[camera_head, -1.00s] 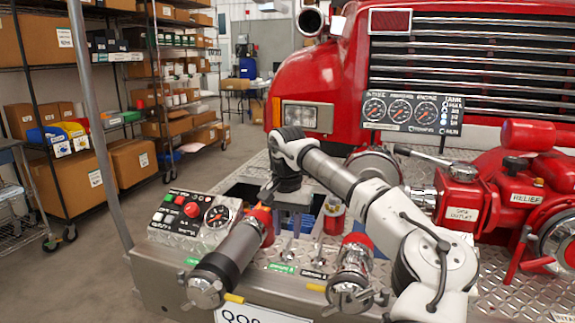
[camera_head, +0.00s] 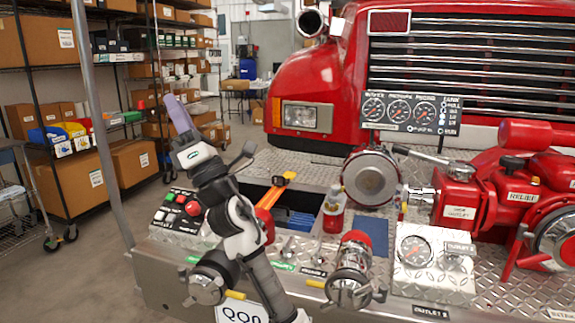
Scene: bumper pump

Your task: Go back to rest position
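My arm is folded up at the front left of the bumper, above the left outlet. My gripper (camera_head: 184,128) is raised and points up and to the left, clear of the bumper. A lavender finger-like part shows at its tip; I cannot tell whether the fingers are apart or whether anything is between them.
An open recess in the bumper has an orange-handled tool (camera_head: 275,188) at its edge and a red bottle (camera_head: 334,210) beside it. A right outlet (camera_head: 350,275), a gauge panel (camera_head: 415,252) and a red pump (camera_head: 500,200) stand nearby. A metal post (camera_head: 100,130) rises at left.

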